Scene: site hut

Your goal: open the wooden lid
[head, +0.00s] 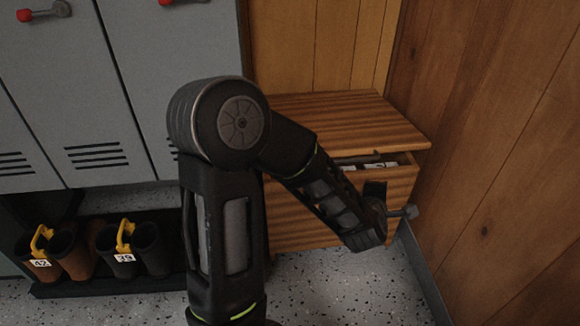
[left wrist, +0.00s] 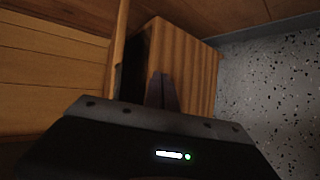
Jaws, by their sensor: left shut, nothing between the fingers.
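A wooden box (head: 300,222) with striped grain stands against the wall in the head view. Its wooden lid (head: 345,115) lies over the top, with a gap along the front where pale contents (head: 372,164) show. In the left wrist view the lid (left wrist: 119,45) is seen edge-on, with a dark gap between it and the box (left wrist: 190,65). My left gripper (head: 376,192) is at the front right of the box, below the lid edge and partly hidden by my arm. Its fingers (left wrist: 161,78) are shut and empty, close to the box front; contact cannot be told.
Grey lockers (head: 70,100) stand at the left, above a low rack with several boots (head: 75,255). A wood-panelled wall (head: 500,150) is close on the right of the box. Speckled floor (head: 350,290) is clear in front.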

